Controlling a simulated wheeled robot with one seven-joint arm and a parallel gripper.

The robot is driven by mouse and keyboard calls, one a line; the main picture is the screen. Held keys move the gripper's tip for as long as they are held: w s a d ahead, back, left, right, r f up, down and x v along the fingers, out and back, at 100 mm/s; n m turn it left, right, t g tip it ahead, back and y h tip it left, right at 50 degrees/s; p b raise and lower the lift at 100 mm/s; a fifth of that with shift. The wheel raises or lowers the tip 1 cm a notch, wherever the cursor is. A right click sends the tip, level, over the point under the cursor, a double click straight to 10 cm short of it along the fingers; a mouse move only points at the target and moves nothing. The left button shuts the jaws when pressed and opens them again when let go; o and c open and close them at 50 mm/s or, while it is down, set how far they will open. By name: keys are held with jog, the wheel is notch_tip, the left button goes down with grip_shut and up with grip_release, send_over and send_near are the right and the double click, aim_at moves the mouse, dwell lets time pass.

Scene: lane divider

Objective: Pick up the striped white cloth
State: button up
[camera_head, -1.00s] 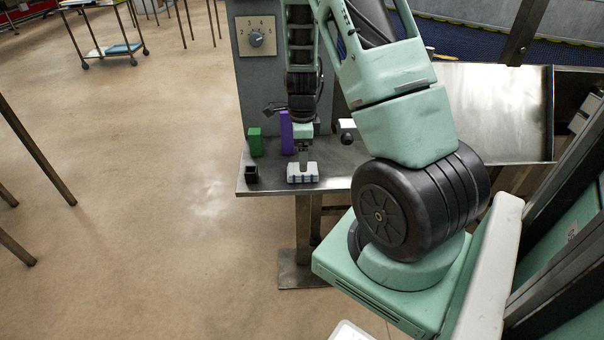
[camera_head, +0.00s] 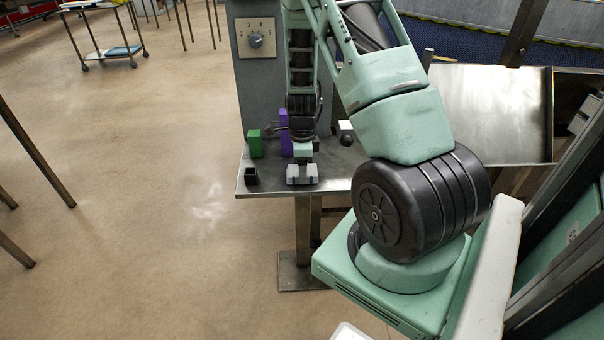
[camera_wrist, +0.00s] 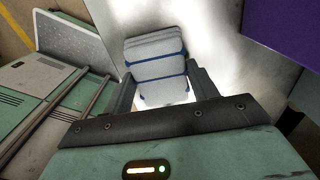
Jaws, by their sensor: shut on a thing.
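The striped white cloth (camera_wrist: 156,66) is a folded white bundle with blue stripes. In the wrist view it sits between the two fingers of my gripper (camera_wrist: 160,88), which is shut on it. In the head view the cloth (camera_head: 302,180) is at the front of the small metal table, and my gripper (camera_head: 302,166) is right over it, pointing down. I cannot tell whether the cloth touches the tabletop.
A black open box (camera_head: 251,176) stands left of the cloth. A green block (camera_head: 255,143) and a purple block (camera_head: 284,130) stand behind. The metal table (camera_head: 335,172) has bare room right of the cloth. A panel with a dial (camera_head: 255,38) rises behind.

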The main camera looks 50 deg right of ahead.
jog(key=shift+r, duration=0.1)
notch_tip(320, 180, up, 10)
jog(key=p, duration=0.1)
dwell(0.3)
